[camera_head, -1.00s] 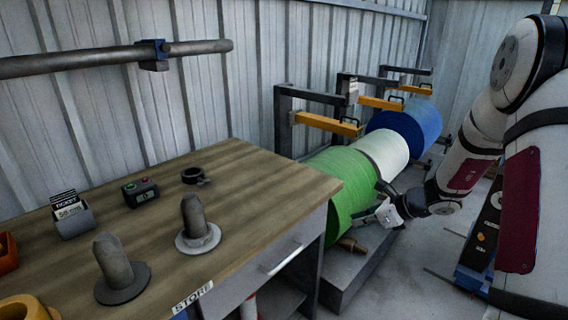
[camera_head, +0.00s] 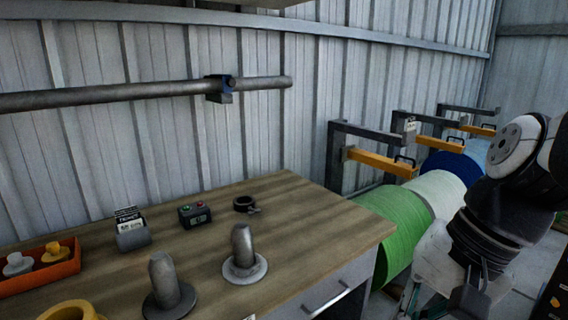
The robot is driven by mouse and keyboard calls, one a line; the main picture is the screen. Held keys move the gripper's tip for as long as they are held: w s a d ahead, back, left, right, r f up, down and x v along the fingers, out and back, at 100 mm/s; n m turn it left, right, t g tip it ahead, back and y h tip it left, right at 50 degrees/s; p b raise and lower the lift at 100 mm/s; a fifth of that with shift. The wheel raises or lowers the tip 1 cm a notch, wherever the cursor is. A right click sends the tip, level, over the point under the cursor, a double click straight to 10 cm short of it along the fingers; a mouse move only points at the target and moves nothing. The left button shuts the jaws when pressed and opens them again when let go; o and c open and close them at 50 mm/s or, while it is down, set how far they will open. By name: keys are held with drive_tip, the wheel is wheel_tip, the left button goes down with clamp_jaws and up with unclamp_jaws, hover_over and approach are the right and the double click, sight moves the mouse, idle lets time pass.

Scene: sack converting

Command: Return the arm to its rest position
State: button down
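My arm stands at the right of the head view, folded in front of the rolls. What looks like my gripper (camera_head: 470,292) is a dark shape low at the right, near the bottom edge. Its fingertips are too small and dark to tell open from shut, and I see nothing clearly held in it.
A wooden table (camera_head: 310,215) fills the lower left, with two grey spindles (camera_head: 243,250), a small button box (camera_head: 195,215), a black ring clamp (camera_head: 244,203) and an orange tray (camera_head: 40,283). White (camera_head: 437,192) and blue (camera_head: 450,165) rolls stand behind. A grey pipe (camera_head: 120,97) runs along the wall.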

drive_tip(key=s+d+n+h, duration=0.2)
drive_tip(key=s+n, duration=0.1)
drive_tip(key=s, duration=0.3)
drive_tip(key=s+d+n+h, duration=0.2)
drive_tip(key=s+d+n, duration=0.1)
drive_tip(key=s, duration=0.2)
wheel_tip(320, 180, up, 19)
drive_tip(key=t+p, duration=0.3)
drive_tip(key=p, duration=1.4)
drive_tip(key=shift+s+a+f, duration=0.2)
drive_tip(key=shift+s+a, duration=0.05)
